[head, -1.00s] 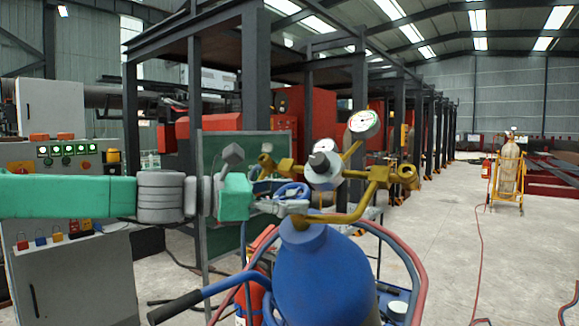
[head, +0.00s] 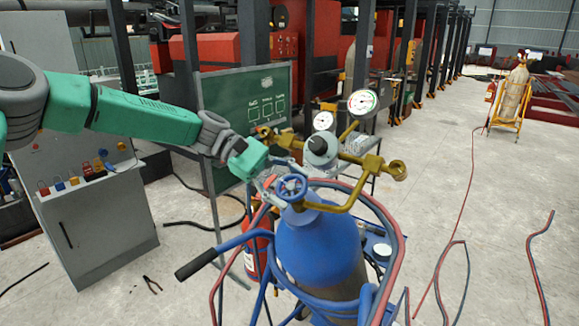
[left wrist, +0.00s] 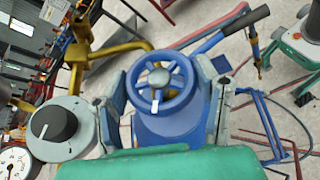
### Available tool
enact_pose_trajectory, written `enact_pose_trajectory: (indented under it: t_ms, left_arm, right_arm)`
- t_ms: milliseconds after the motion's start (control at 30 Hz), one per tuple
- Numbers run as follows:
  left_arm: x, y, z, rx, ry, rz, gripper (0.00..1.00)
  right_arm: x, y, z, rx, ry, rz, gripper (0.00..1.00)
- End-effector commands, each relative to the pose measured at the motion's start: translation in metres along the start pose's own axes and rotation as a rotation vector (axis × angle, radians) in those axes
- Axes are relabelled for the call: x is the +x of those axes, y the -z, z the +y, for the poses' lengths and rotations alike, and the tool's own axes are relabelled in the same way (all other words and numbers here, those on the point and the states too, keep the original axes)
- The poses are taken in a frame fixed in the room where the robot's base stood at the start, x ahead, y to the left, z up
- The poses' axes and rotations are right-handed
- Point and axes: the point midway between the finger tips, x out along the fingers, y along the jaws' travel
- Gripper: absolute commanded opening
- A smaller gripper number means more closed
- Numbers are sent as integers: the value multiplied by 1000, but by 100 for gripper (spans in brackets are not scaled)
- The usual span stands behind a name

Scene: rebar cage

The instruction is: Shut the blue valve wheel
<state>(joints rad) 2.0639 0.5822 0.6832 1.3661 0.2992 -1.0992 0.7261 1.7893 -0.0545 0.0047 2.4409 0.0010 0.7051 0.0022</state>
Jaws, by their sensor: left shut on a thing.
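The blue valve wheel (head: 291,187) sits on the neck of the blue gas cylinder (head: 318,245), below the brass fittings. My left gripper (head: 276,186) reaches it from the left. In the left wrist view the wheel (left wrist: 159,78) lies between the two fingers of my left gripper (left wrist: 163,88), one on each side. The gripper is shut on the wheel; the exact contact at the rim is hard to see. My right gripper is not in view.
Red and blue hoses (head: 392,235) loop around the cylinder. A blue cart handle (head: 215,255) sticks out left. A green board (head: 240,105) stands behind.

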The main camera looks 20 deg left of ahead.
Motion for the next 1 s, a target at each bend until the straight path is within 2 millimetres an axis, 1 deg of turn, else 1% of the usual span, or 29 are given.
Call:
enact_pose_trajectory:
  t_ms: [33, 400, 700, 1000]
  left_arm:
    - [-1, -2, 4, 22, 42, 6, 28]
    - [0, -2, 3, 184, 357, 5, 28]
    - [2, -1, 2, 315, 611, 4, 28]
    - [3, 0, 2, 445, 862, 1, 28]
  right_arm:
    - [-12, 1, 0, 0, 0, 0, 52]
    - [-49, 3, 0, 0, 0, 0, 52]
    - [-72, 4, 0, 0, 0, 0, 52]
    - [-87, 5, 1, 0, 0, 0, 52]
